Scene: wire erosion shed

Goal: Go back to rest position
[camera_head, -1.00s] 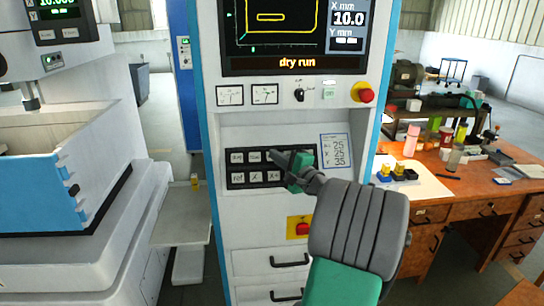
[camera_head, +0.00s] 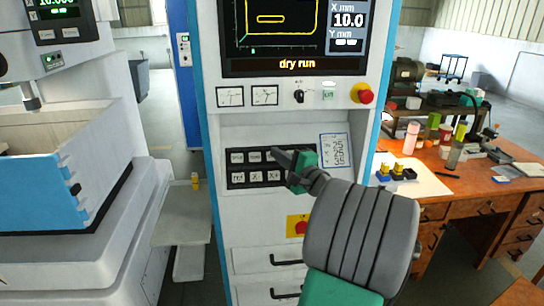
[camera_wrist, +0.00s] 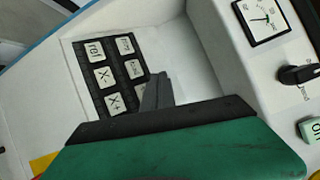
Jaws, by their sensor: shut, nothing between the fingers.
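My gripper (camera_head: 276,153) is shut and empty, in front of the button keypad (camera_head: 250,179) on the white control cabinet. In the wrist view its closed fingers (camera_wrist: 157,92) cover part of the keypad (camera_wrist: 108,72); the "ref", "X-" and "X+" keys show beside them. I cannot tell whether the fingertips touch a key. My arm reaches in from the lower right.
The cabinet screen (camera_head: 292,66) reads "dry run". A red emergency button (camera_head: 363,93) and a black rotary switch (camera_head: 299,97) sit below it. A wooden desk (camera_head: 475,200) with bottles and tools stands right. A machine with a blue-fronted tank (camera_head: 30,195) stands left.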

